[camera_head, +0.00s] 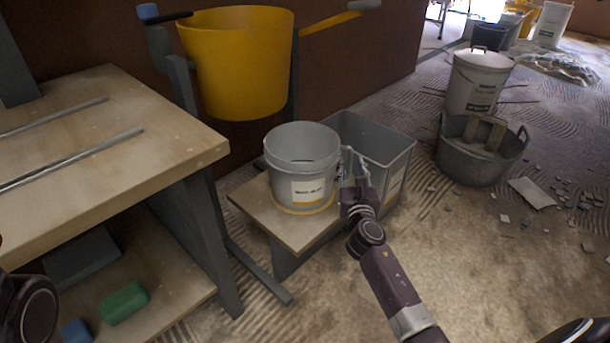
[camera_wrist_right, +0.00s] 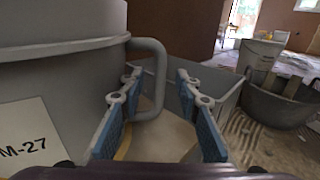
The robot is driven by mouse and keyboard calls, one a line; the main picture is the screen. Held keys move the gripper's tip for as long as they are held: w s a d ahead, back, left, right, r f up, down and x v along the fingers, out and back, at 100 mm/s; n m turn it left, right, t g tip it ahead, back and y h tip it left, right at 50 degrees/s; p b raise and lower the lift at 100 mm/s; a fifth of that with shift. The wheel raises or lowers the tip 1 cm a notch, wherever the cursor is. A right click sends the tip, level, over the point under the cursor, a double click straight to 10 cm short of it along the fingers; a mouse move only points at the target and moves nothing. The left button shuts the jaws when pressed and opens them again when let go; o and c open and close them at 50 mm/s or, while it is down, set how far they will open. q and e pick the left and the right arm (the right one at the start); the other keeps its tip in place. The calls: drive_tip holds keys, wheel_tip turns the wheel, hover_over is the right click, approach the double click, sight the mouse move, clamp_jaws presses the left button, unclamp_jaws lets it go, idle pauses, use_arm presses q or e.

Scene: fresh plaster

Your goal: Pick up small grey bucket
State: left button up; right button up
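The small grey bucket (camera_head: 302,160) stands upright on a low wooden stand, with a white label and a yellow band near its base. My right gripper (camera_head: 350,165) is at the bucket's right side. In the right wrist view the bucket (camera_wrist_right: 60,85) fills the left, and its grey side handle (camera_wrist_right: 158,62) passes between the two blue-padded fingers of the gripper (camera_wrist_right: 158,90). The fingers are apart, with gaps visible beside the handle. My left gripper is not in view; only part of a dark arm shows at the lower left.
The low stand (camera_head: 255,207) has little free top. A grey rectangular bin (camera_head: 400,160) is close behind and right of the gripper. A wooden workbench (camera_head: 120,150) is left, a yellow tub (camera_head: 240,70) hangs above. A grey round tub (camera_head: 470,165) stands right, near rubble.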

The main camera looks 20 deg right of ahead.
sight(350, 161)
drive_tip(key=shift+b+x, duration=0.45)
drive_tip(key=shift+x, duration=1.1)
drive_tip(key=shift+f, duration=0.1)
clamp_jaws()
